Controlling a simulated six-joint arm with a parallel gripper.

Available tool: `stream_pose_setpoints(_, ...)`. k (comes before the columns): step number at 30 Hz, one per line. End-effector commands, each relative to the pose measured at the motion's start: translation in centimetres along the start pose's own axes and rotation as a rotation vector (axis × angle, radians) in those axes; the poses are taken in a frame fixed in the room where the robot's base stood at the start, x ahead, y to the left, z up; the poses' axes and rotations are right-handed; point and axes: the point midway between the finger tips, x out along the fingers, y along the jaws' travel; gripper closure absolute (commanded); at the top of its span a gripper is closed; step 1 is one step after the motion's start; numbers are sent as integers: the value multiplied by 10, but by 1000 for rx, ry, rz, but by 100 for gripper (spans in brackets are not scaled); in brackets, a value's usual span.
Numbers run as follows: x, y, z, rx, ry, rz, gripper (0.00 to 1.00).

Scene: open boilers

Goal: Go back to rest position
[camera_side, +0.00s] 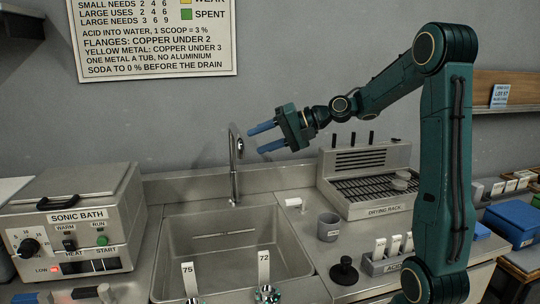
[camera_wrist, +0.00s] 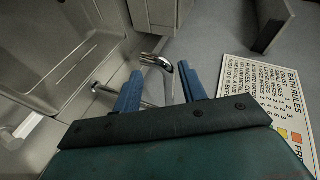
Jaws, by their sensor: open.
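My gripper (camera_side: 262,138) is raised in the air above the back of the sink in the side view. Its two blue fingers point left and are spread apart, with nothing between them. In the wrist view the open fingers (camera_wrist: 160,86) show against the faucet and the wall behind. The metal faucet (camera_side: 234,165) stands at the sink's back edge, close to the fingers in the picture; I cannot tell the exact gap. It also shows in the wrist view (camera_wrist: 152,60).
The sink (camera_side: 180,250) is below. A sonic bath (camera_side: 75,225) stands at left. A grey cup (camera_side: 329,226), a black-knobbed item (camera_side: 344,270) and a drying rack (camera_side: 385,209) are at right. Tags 75 (camera_side: 189,280) and 72 (camera_side: 263,268) stand in front. A rules sign (camera_side: 155,38) hangs on the wall.

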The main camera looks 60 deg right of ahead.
Motion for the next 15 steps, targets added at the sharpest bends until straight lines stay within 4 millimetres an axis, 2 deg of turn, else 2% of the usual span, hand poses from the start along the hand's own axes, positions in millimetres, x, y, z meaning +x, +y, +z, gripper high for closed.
stream_pose_setpoints(1,5,-7,16,-54,-22,36,59)
stream_pose_setpoints(7,10,-15,72,-250,-92,194,59)
stream_pose_setpoints(15,-8,-15,140,-495,-176,375,59)
